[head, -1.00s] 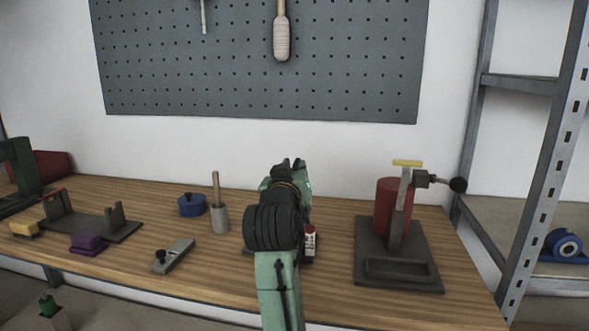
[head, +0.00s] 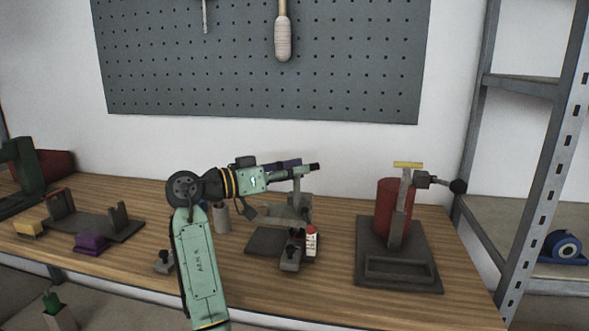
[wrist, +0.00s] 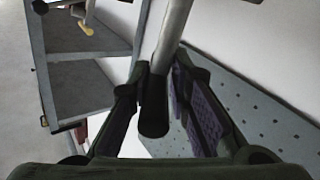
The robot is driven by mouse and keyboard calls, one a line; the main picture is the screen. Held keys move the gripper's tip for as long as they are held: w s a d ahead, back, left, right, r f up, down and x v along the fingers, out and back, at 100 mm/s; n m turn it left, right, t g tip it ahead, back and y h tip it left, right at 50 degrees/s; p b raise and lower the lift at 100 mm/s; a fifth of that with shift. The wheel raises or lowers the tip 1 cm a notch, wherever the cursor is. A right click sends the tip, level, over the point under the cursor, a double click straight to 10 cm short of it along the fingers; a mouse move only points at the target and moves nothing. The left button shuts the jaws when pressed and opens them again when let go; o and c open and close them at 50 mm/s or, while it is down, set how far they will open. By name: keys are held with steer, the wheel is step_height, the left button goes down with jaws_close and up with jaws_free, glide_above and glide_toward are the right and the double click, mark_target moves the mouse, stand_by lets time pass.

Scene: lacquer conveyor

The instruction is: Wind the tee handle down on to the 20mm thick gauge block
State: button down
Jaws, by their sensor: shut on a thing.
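A grey screw press (head: 288,208) stands mid-bench on a dark base (head: 262,243), with an upright spindle (head: 297,188). At its top is the tee handle (head: 306,168), a grey bar with a black end. In the wrist view the bar (wrist: 172,42) and its black end cap (wrist: 153,115) lie between the fingers. My gripper (head: 290,164) reaches in from the left and is shut on the tee handle; its fingers (wrist: 160,105) show purple pads. I cannot tell which block is the 20mm gauge block, or what lies under the spindle.
A small grey block with a dark knob (head: 290,255) and a red-capped bottle (head: 311,242) stand at the press's front. A red cylinder stand (head: 362,240) is right. Purple (head: 92,243) and yellow (head: 27,228) blocks lie left. My arm hides part of the bench.

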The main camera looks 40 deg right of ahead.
steer(key=m+g+y+p, duration=0.1)
steer(key=m+g, duration=0.1)
steer(key=g, duration=0.1)
steer(key=m+g+y+p, duration=0.1)
steer(key=m+g+p, duration=0.1)
steer(key=g, duration=0.1)
steer(key=shift+s+d+r+m+g+y, duration=0.1)
steer(key=shift+m+g+y, duration=0.2)
steer(key=shift+y, duration=0.1)
steer(key=m+g+y+p, duration=0.2)
steer(key=g+p, duration=0.1)
steer(key=shift+m, duration=0.3)
steer(key=shift+f+m+g+y+p, duration=0.3)
steer(key=shift+g+y+p, duration=0.1)
steer(key=shift+y, duration=0.2)
steer(key=shift+f, duration=0.1)
steer(key=c, duration=1.9)
jaws_free()
steer(key=o, duration=0.3)
steer(key=shift+r, duration=0.2)
steer(key=shift+r, duration=0.1)
step_height(320, 180, up, 10)
steer(key=shift+f, duration=0.1)
